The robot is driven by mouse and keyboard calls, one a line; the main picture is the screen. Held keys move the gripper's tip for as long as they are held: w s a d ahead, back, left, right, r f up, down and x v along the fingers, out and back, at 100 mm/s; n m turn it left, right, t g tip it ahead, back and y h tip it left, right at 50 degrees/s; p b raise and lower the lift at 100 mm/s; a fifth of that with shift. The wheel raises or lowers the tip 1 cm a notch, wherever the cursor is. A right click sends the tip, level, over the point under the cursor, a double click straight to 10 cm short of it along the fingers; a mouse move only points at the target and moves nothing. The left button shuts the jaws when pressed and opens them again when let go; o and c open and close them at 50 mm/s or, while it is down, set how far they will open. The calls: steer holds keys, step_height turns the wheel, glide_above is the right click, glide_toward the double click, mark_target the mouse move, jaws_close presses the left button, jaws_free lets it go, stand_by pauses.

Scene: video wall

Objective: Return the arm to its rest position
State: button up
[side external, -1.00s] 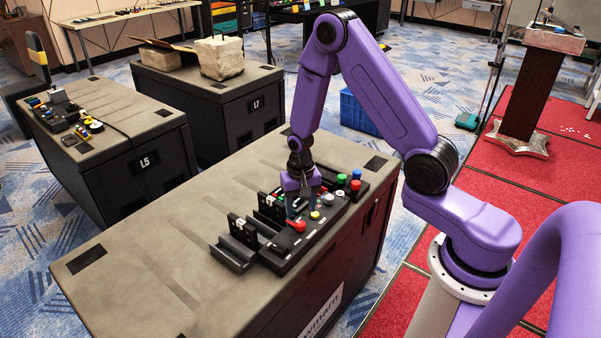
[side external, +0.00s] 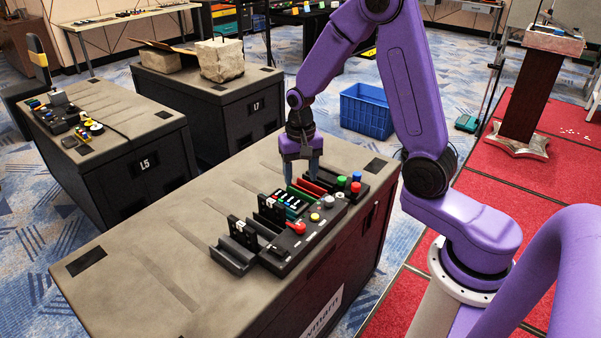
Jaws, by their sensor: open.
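My gripper (side external: 302,174) is at the end of the purple arm, pointing down above the near bench. Its two grey fingers are apart, with nothing visible between them. The fingertips are just above or behind the far end of a black control panel (side external: 285,262); I cannot tell the exact gap.
The panel stands on a grey-topped bench (side external: 135,255) whose left part is clear. Bench L5 (side external: 125,125) and bench L7 (side external: 215,88) with a stone block (side external: 220,59) stand behind. A blue crate (side external: 366,110) is on the floor.

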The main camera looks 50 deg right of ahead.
steer(key=s+a+r+n, duration=0.6)
steer(key=s+a+n, duration=0.3)
steer(key=s+n, duration=0.15)
steer(key=s+r+n, duration=0.1)
steer(key=s+n, duration=0.3)
steer(key=s, duration=0.4)
steer(key=s+r+n, duration=0.2)
steer(key=s+n, duration=0.3)
steer(key=s, duration=0.2)
steer(key=shift+s+d+r, duration=0.25)
steer(key=shift+s+d, duration=0.1)
steer(key=shift+s, duration=0.05)
stand_by(0.5)
